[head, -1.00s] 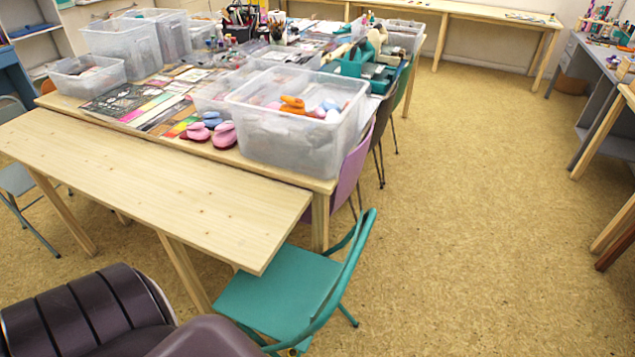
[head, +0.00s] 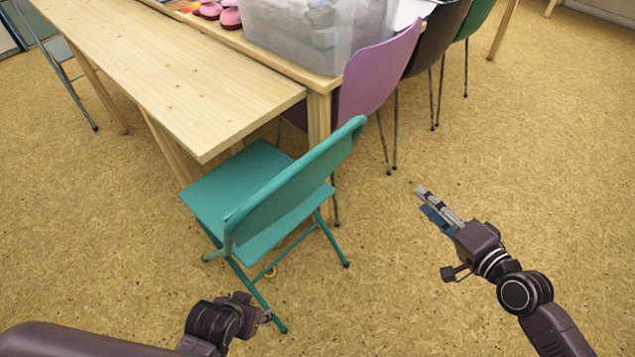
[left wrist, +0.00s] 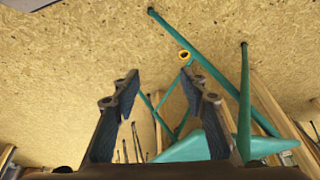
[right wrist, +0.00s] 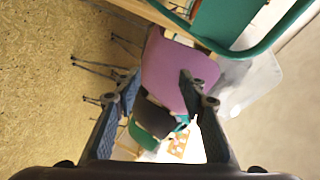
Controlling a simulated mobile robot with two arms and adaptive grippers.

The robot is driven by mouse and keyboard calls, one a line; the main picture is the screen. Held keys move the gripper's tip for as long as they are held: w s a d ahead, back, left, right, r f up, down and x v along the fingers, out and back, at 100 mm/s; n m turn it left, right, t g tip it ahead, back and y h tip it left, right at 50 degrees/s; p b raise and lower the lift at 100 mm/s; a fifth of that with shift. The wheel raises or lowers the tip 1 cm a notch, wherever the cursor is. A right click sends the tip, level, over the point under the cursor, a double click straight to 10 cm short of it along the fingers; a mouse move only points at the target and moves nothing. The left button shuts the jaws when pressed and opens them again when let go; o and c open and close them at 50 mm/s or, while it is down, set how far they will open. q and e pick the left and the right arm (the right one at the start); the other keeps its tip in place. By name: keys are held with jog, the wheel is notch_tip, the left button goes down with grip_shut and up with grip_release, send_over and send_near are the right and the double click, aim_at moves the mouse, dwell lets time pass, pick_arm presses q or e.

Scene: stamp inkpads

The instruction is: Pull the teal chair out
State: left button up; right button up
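The teal chair (head: 265,195) is a folding chair at the corner of the light wooden table. Its backrest faces me and its seat front reaches toward the table edge. My right gripper (head: 430,200) is to the right of the chair, apart from it; in the right wrist view (right wrist: 155,85) its fingers are spread and empty.
The wooden table (head: 190,80) stands left of and behind the chair. A clear bin (head: 310,35) sits on the table. Floor to the right is open.

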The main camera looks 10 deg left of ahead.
jog(key=s+a+r+y+b, duration=0.3)
jog(key=s+a+r+y, duration=0.15)
jog(key=a+r, duration=0.35)
pick_arm(q)
jog(key=s+a+f+p+v, duration=0.1)
jog(key=v, duration=0.9)
pick_arm(e)
jog(key=g+y, duration=0.2)
jog(key=y, duration=0.1)
send_near(315, 159)
jog(key=shift+n+h, duration=0.25)
jog(key=shift+n, duration=0.05)
jog(key=p+x, duration=0.1)
jog(key=x, duration=0.1)
jog(key=p+x, duration=0.2)
jog(key=shift+w+a+r, duration=0.1)
jog(key=shift+a+r, duration=0.1)
jog(key=shift+r, duration=0.05)
jog(key=p+x, duration=0.1)
jog(key=x, duration=0.5)
jog(key=shift+f+p, duration=0.1)
jog(key=shift+p, duration=0.25)
jog(key=shift+w+a+f, duration=0.1)
jog(key=shift+w+a, duration=0.2)
jog(key=shift+a, duration=0.15)
pick_arm(q)
notch_tip(315, 159, down, 16)
jog(key=g, duration=0.1)
jog(key=shift+s+g, duration=0.25)
jog(key=shift+g, duration=0.15)
